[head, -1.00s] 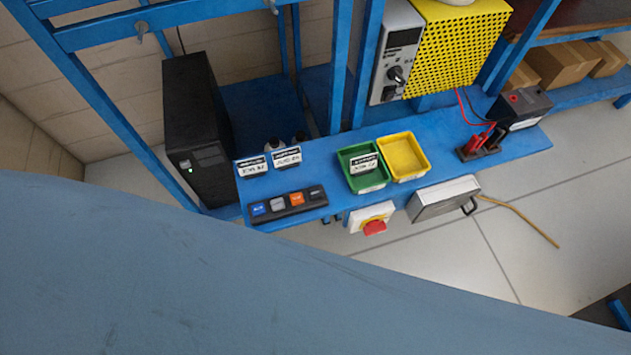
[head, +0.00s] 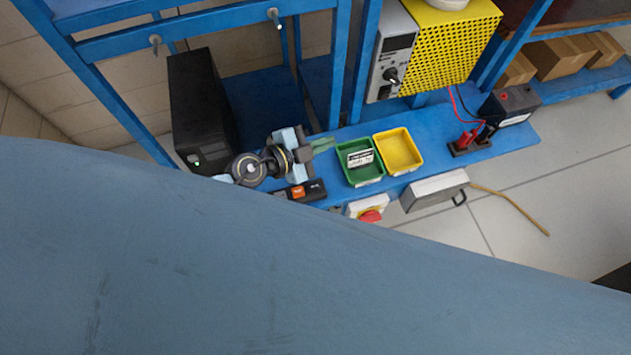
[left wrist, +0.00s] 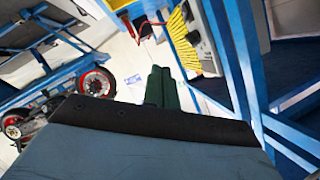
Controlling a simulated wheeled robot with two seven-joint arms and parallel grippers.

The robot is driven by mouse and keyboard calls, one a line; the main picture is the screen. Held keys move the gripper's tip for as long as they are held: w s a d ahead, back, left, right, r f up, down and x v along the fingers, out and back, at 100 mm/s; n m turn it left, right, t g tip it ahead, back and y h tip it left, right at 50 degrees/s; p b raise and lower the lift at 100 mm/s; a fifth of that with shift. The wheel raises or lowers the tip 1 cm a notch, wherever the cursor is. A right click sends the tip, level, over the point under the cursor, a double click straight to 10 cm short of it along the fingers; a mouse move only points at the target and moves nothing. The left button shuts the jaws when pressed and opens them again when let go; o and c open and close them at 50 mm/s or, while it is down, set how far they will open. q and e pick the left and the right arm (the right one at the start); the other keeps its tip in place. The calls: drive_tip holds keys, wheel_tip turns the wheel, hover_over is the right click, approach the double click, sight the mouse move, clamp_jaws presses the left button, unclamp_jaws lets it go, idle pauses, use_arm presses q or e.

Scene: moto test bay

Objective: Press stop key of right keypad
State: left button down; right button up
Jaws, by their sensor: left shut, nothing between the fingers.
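A dark keypad (head: 313,191) lies on the blue bench near its front edge in the head view. Its orange key (head: 297,192) and a dark key to the right of it show; its left part is hidden behind my left wrist and gripper. The key lettering is too small to read. It is the only keypad in view. My left gripper (head: 324,145) is over the bench, beyond the keypad, with its green fingers pointing right toward the green tray. The fingers are shut and empty; they also show in the left wrist view (left wrist: 162,88). My right gripper is not in view.
A green tray (head: 349,174) and a yellow tray (head: 417,164) stand right of the gripper. A red button (head: 370,216) and a grey metal box (head: 433,193) are at the bench's front. A black tower unit (head: 200,110) stands left. A yellow mesh box (head: 453,40) is behind.

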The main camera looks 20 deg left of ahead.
use_arm(q)
wheel_tip(320, 180, down, 6)
drive_tip(key=s+a+m+g+y, duration=0.2)
drive_tip(key=m+g, duration=0.1)
drive_tip(key=g, duration=0.2)
drive_tip(key=shift+s+a+f+p, duration=0.15)
drive_tip(key=shift+s+f+p, duration=0.1)
drive_tip(key=shift+p, duration=0.15)
wheel_tip(320, 180, down, 7)
drive_tip(key=b, duration=0.5)
drive_tip(key=shift+f+b, duration=0.55)
drive_tip(key=shift+f, duration=0.35)
drive_tip(key=shift+f, duration=0.1)
idle(0.8)
